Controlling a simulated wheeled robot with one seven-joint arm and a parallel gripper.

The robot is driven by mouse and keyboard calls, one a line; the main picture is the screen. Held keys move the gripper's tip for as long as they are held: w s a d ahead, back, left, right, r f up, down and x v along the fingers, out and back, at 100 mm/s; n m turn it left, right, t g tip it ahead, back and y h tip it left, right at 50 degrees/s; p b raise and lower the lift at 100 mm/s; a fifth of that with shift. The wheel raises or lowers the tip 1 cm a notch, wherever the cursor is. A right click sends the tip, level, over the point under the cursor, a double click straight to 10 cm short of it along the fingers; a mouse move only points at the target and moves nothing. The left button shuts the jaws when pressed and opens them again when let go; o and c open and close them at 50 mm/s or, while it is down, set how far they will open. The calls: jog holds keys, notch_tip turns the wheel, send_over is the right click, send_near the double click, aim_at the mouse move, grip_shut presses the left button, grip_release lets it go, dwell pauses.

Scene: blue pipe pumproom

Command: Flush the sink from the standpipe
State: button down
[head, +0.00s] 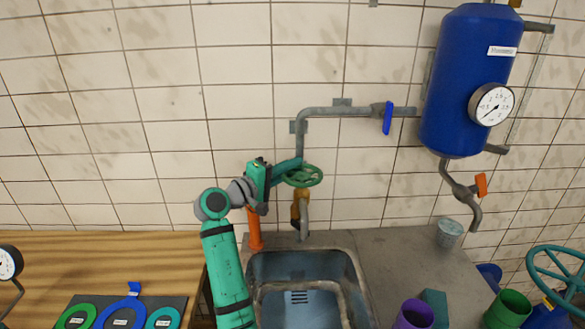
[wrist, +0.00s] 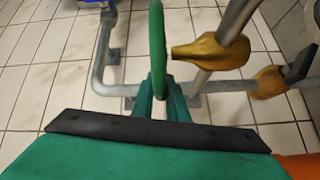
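A green handwheel (head: 303,176) sits on the grey standpipe (head: 301,140), above a brass-coloured valve body (head: 296,208) and a grey spout (head: 304,222). The spout points down at the back of the blue-grey sink (head: 358,278). A drain grille (head: 298,297) shows in the sink; I see no clear water flow. My gripper (head: 292,167) reaches the wheel from the left. In the wrist view the wheel rim (wrist: 157,45) stands edge-on between the green fingers of my gripper (wrist: 160,100), which look closed on it. The fingertip contact is partly hidden.
A blue lever (head: 388,118) is on the pipe to the blue tank (head: 470,90) with a gauge (head: 491,104). An orange lever (head: 481,185) is on its outlet. A small bucket (head: 449,232) and purple cup (head: 414,315) stand right; an orange post (head: 255,230) stands beside my arm.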

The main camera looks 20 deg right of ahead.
jog(key=shift+a+n+t+y, duration=0.5)
jog(key=shift+n+t+y, duration=0.15)
jog(key=shift+t, duration=0.35)
jog(key=shift+f, duration=0.1)
jog(key=c, duration=1.8)
grip_release()
jog(key=shift+o, duration=0.2)
jog(key=shift+s, duration=0.1)
jog(key=v, duration=1)
jog(key=shift+a, duration=0.35)
jog(key=shift+s, duration=0.1)
